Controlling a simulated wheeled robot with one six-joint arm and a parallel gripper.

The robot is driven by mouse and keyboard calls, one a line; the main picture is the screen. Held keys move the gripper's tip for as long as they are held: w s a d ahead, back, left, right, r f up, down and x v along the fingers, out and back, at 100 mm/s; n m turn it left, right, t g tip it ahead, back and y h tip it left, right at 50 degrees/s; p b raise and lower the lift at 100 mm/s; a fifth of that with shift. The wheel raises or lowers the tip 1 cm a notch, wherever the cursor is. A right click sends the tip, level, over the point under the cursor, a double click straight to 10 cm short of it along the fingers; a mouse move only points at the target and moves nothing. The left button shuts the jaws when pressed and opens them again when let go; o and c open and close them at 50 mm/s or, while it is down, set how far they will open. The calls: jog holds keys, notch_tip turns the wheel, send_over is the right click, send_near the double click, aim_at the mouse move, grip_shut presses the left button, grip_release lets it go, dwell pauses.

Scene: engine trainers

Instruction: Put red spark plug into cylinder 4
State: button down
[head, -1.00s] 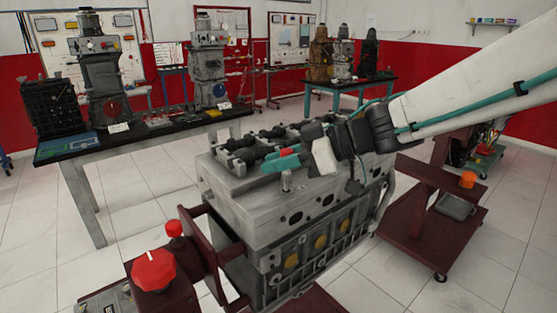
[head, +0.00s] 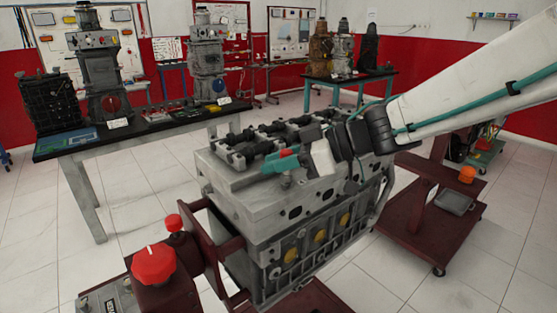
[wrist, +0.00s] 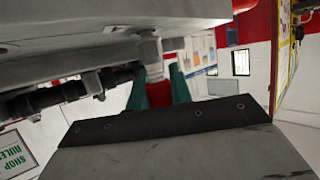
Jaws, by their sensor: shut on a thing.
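The red spark plug (wrist: 158,93) is between the teal fingers of my gripper (wrist: 160,78) in the wrist view. Its pale metal end (wrist: 150,50) points away from the gripper toward the grey engine block (wrist: 75,32). I cannot tell whether that end touches the block or is inside a hole. In the head view my gripper (head: 281,162) is at the top near side of the engine (head: 235,195), with a bit of red (head: 288,153) showing at its fingers. The spark plug holes, including cylinder 4, cannot be made out.
Black rocker parts (head: 245,145) lie along the engine top, close to my gripper. A red knob (head: 154,265) is on the stand at front left. A dark red cart (head: 415,225) stands right of the engine. A bench (head: 75,150) with engine models is behind left.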

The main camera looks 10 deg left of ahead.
jog(key=shift+f, duration=0.2)
jog(key=c, duration=1.2)
grip_release()
jog(key=shift+o, duration=0.2)
